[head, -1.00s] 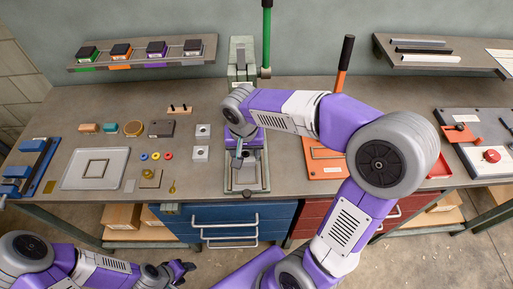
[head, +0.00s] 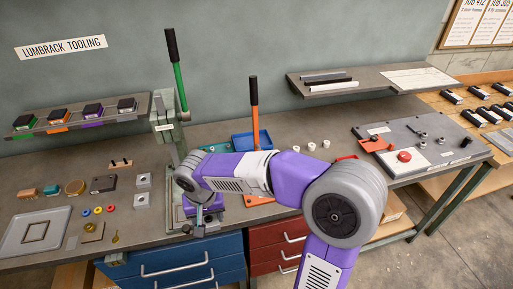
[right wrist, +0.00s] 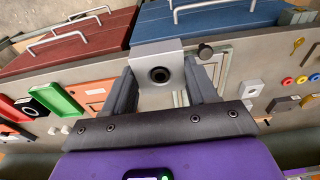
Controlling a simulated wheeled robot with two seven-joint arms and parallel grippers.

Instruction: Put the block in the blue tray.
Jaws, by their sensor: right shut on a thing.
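A grey metal block (right wrist: 157,64) with a dark round hole sits between the fingers of my right gripper (right wrist: 159,80) in the right wrist view. The gripper is shut on it. In the head view my right gripper (head: 199,218) is low over the front of the press, mostly hidden by my arm, and the block cannot be made out there. The blue tray (head: 243,139) lies at the back of the bench, right of the press and partly behind the orange-handled lever. My left gripper is not in view.
The green-handled press (head: 166,129) stands close to my right arm. An orange-handled lever (head: 254,106) rises before the blue tray. White rings (head: 311,146) lie right of the tray. A shelf (head: 352,87) hangs above.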

